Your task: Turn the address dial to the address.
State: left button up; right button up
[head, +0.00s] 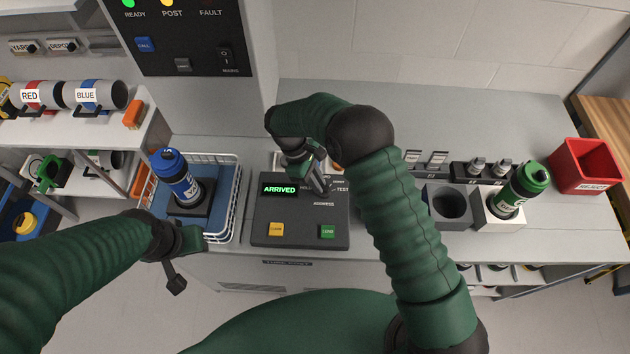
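The dark control box (298,237) stands on the bench. Its green display (279,189) reads ARRIVED. The ADDRESS label (323,204) is on its right half, but I cannot make out the dial, which may be hidden by my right gripper (321,180). That gripper points down over the box's upper right, close to the label. Its fingertips are small and dark, so I cannot tell whether they are open, shut or touching anything. My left gripper (175,281) hangs low in front of the bench edge, away from the box; its finger opening is unclear.
A yellow button (276,229) and a green button (327,231) sit on the box's front. A blue canister (178,180) stands in a wire basket (237,202) at left. A green canister (520,187) and a red reject bin (581,168) are at right.

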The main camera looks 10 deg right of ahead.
jog(key=o, duration=0.3)
jog(key=shift+s+d+f, duration=0.1)
jog(key=shift+s+d, duration=0.15)
jog(key=shift+s, duration=0.1)
pick_arm(q)
jog(key=shift+s+d+r, duration=0.15)
jog(key=shift+s+d, duration=0.1)
jog(key=shift+d, duration=0.05)
pick_arm(e)
jog(key=shift+w+d, duration=0.1)
pick_arm(q)
jog(key=shift+w, duration=0.25)
pick_arm(e)
jog(key=shift+w+a, duration=0.2)
jog(key=shift+w, duration=0.05)
pick_arm(q)
jog(key=shift+s, duration=0.1)
